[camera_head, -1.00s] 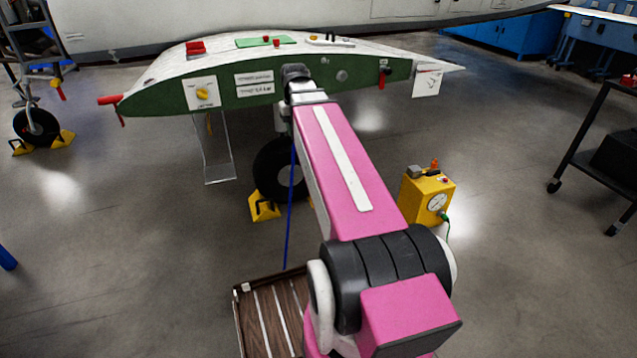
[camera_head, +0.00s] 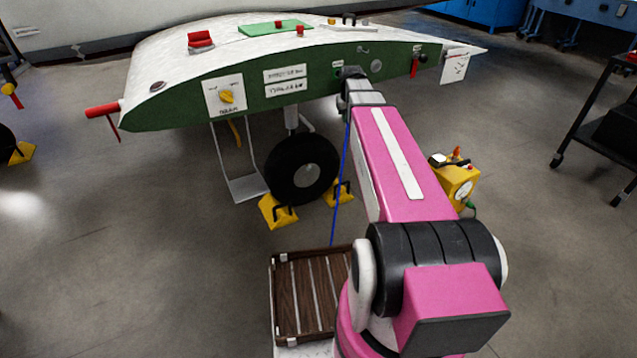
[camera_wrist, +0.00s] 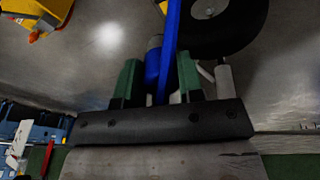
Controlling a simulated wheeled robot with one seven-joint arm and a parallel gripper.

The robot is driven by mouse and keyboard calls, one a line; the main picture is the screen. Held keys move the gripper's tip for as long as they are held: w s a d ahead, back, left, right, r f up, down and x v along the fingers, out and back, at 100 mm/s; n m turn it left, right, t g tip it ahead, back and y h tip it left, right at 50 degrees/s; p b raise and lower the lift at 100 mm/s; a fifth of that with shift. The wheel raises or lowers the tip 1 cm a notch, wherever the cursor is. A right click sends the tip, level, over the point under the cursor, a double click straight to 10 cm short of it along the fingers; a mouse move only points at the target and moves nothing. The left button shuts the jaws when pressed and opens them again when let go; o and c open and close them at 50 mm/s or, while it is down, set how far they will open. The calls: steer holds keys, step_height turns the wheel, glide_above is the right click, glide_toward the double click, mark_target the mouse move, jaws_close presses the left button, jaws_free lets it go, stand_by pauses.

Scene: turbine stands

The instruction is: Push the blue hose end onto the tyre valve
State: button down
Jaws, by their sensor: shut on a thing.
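My gripper (camera_wrist: 158,82) is shut on the blue hose end (camera_wrist: 152,68), which sits between its green fingers in the wrist view. The blue hose (camera_wrist: 171,40) runs up past it there. I cannot make out the valve.
Yellow chocks (camera_head: 277,212) flank the tyre. The green-sided wing (camera_head: 300,88) hangs low above it. The slatted tray (camera_head: 273,300) lies in front. A yellow gauge box (camera_head: 455,187) stands right of my arm, a black cart (camera_head: 592,125) further right.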

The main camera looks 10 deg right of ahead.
steer(key=w+f+n+t, duration=0.1)
steer(key=w+f+t, duration=0.4)
steer(key=w+f, duration=0.3)
steer(key=w+a+f+n+t, duration=0.1)
steer(key=w+f+t, duration=0.4)
steer(key=f, duration=1.1)
steer(key=shift+w+f+n, duration=0.15)
steer(key=shift+w+n, duration=0.55)
steer(key=shift+w, duration=1.1)
steer(key=shift+a+f, duration=0.1)
steer(key=shift+f, duration=0.15)
steer(key=s+a+f+n+t+y, duration=0.2)
steer(key=a+f+y, duration=0.15)
steer(key=f, duration=0.55)
steer(key=s+a+f+n+t+y, duration=0.2)
steer(key=a+f+n+t+y, duration=0.15)
steer(key=f, duration=0.55)
steer(key=shift+m+g, duration=0.35)
steer(key=shift+a+x, duration=0.15)
steer(key=shift+x, duration=1.15)
steer(key=shift+a+x, duration=0.1)
steer(key=shift+x, duration=1.2)
steer(key=shift+x, duration=1.15)
